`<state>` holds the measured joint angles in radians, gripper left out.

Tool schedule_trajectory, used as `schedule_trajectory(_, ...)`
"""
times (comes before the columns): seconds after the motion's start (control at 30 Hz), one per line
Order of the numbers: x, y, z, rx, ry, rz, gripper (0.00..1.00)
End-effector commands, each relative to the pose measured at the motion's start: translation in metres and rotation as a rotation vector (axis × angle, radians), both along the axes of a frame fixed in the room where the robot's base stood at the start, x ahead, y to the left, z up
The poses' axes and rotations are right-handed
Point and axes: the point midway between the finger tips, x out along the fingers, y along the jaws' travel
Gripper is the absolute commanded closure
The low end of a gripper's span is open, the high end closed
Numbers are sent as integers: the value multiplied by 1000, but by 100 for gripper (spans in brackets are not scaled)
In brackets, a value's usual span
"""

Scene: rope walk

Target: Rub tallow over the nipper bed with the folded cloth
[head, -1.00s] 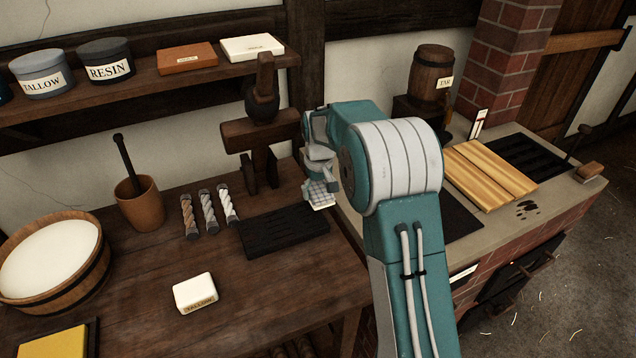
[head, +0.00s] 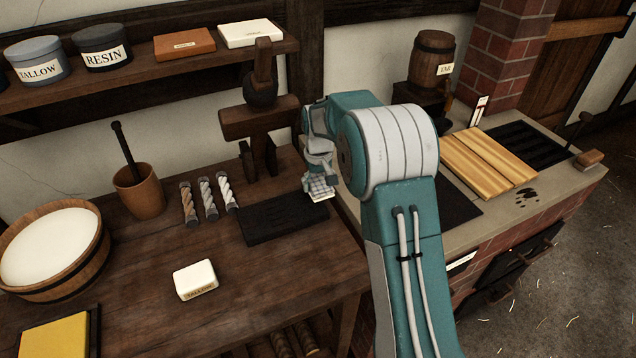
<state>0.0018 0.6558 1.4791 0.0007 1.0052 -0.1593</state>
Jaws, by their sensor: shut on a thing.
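My gripper (head: 318,178) is shut on a folded checked cloth (head: 320,189). The cloth hangs just right of a dark wooden stand (head: 250,120) with a crossbar and an upright lever. A flat black ribbed tray (head: 284,219) lies below and left of the cloth; I cannot tell whether they touch. No label shows which of these is the nipper bed. A pale labelled block (head: 194,279), perhaps tallow, lies on the bench front. A grey tub marked TALLOW (head: 36,61) stands on the shelf. My arm hides part of the bench's right end.
Three rope samples (head: 207,199), a mortar with pestle (head: 139,190) and a wooden tub of white stuff (head: 52,250) stand on the bench (head: 120,315). A tar barrel (head: 432,62) and yellow boards (head: 487,168) are right of my arm.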

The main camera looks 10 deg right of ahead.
Motion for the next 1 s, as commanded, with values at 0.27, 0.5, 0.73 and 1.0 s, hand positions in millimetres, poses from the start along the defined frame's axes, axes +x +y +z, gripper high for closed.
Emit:
schedule_trajectory(0.27, 0, 0, -5, 0, 1, 0, 57)
schedule_trajectory(0.5, 0, 0, -9, 0, 1, 0, 57)
schedule_trajectory(0.73, 0, 0, -13, 0, 1, 0, 57)
schedule_trajectory(1.0, 0, 0, -18, 0, 0, 0, 57)
